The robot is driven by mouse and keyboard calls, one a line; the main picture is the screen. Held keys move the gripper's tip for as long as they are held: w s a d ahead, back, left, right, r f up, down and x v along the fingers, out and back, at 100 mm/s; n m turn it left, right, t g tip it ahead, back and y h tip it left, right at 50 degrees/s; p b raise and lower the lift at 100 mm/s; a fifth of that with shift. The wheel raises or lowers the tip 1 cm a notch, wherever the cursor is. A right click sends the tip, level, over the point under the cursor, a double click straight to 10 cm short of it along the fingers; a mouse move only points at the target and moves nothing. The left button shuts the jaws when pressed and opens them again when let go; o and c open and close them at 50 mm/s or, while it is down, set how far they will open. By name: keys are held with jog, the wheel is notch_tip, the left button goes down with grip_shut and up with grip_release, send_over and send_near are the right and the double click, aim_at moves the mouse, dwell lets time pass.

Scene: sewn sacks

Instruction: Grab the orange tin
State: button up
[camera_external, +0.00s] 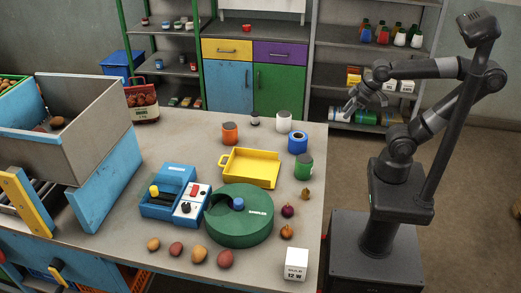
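A yellow tray (262,168), a green round container (230,225) and a blue device (165,200) fill the middle. Onions and potatoes lie in front.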

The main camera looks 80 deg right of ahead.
jog(key=shift+o, duration=0.3)
jog(key=o, duration=1.1)
jog(key=w+r, duration=0.4)
jog(key=w, duration=0.8)
jog(key=m+g+h, duration=0.1)
jog(key=m, duration=0.1)
send_near(231, 127)
notch_tip(231, 127, down, 2)
jog(key=d, duration=0.1)
jog(key=shift+m, duration=0.3)
jog(key=shift+w+x, duration=0.15)
jog(key=shift+x, duration=2.7)
jog(key=shift+w+x, duration=0.15)
jog(key=shift+x, duration=2.7)
